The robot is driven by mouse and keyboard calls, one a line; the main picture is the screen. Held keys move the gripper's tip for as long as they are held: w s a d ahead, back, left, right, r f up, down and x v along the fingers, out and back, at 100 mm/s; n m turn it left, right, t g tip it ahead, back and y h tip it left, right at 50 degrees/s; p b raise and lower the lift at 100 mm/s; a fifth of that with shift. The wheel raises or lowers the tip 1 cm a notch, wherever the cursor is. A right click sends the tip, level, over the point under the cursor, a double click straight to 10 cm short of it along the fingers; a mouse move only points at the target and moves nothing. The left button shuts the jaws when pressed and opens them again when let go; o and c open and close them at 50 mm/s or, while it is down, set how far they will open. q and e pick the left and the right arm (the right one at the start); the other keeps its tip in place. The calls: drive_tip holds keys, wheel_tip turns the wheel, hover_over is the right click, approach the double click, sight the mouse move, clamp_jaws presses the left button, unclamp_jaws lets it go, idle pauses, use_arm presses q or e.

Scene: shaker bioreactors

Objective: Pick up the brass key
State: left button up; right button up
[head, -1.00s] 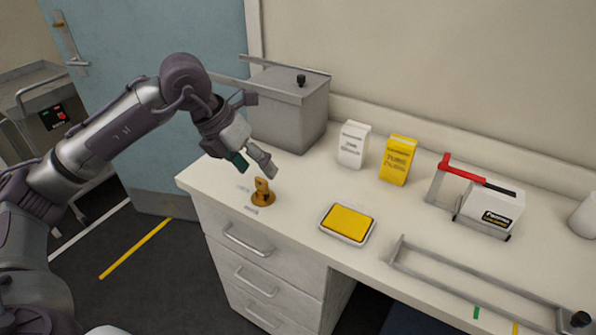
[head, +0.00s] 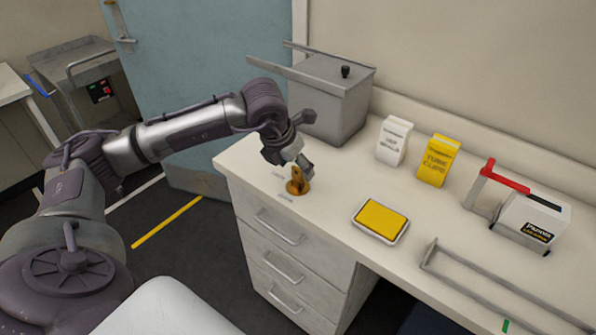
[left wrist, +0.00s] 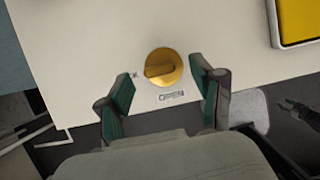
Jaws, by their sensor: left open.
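The brass key (head: 297,186) stands upright on its round base on the white counter, near the left front corner. My left gripper (head: 290,166) is just above and behind the key in the head view, pointing down. In the left wrist view the left gripper (left wrist: 166,92) is open, with its green-padded fingers on either side of the key's near side and nothing between them. Whether the fingers touch the key cannot be seen.
A grey metal box (head: 335,105) with rails stands behind the arm. A white carton (head: 393,141), a yellow carton (head: 438,160), a yellow pad in a tray (head: 381,220) and a red-handled device (head: 532,220) are to the right. Drawers (head: 280,228) lie below the counter edge.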

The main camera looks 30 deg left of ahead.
sight(298, 177)
use_arm(q)
drive_tip(key=shift+x, duration=1.4)
drive_tip(key=shift+r, duration=0.1)
drive_tip(key=c, duration=1.2)
